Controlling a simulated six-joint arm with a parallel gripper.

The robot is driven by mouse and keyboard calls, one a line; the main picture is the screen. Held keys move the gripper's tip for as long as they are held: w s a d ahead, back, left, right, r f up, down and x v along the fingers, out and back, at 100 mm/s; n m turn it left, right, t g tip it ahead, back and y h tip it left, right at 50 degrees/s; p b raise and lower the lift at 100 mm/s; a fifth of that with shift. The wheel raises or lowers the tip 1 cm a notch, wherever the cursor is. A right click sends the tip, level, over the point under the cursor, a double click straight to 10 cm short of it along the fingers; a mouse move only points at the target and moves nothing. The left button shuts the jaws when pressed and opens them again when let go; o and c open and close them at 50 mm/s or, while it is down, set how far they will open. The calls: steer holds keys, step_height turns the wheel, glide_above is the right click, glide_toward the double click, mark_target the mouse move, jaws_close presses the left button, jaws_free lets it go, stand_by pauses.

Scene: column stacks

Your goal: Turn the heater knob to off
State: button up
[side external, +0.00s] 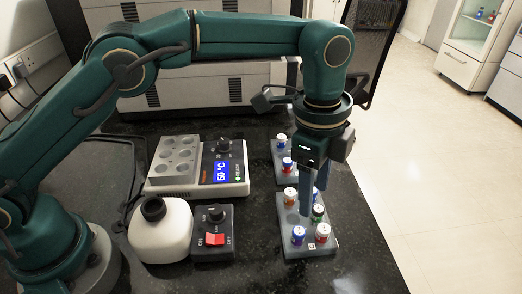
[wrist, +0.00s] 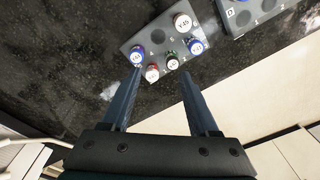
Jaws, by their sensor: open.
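The heater (side external: 160,186) is a white block with round wells on its left and a control panel on its right. Its dark knob (side external: 224,146) sits at the top of the panel, above a blue display (side external: 222,172) that seems to read 50 °C. The knob's setting is too small to tell. My gripper (side external: 313,202) is open and points down over the front vial rack, to the right of the heater and apart from it. The heater and knob are not in the wrist view.
The front vial rack (side external: 296,249) holds several capped vials and also shows in the wrist view (wrist: 178,72). A second rack (side external: 289,151) stands behind it. A control box (side external: 226,247) with black knob and red switch and a white black-capped vessel (side external: 160,237) stand before the heater.

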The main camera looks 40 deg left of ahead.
steer(key=w+a+m, duration=0.3)
steer(key=w+a, duration=0.1)
steer(key=a, duration=1)
steer(key=r+n, duration=0.2)
glide_above(224, 140)
steer(key=shift+s+d+f+y, duration=0.1)
steer(key=shift+f+y, duration=0.1)
steer(key=shift+y, duration=0.1)
steer(key=shift+f, duration=2.55)
jaws_close()
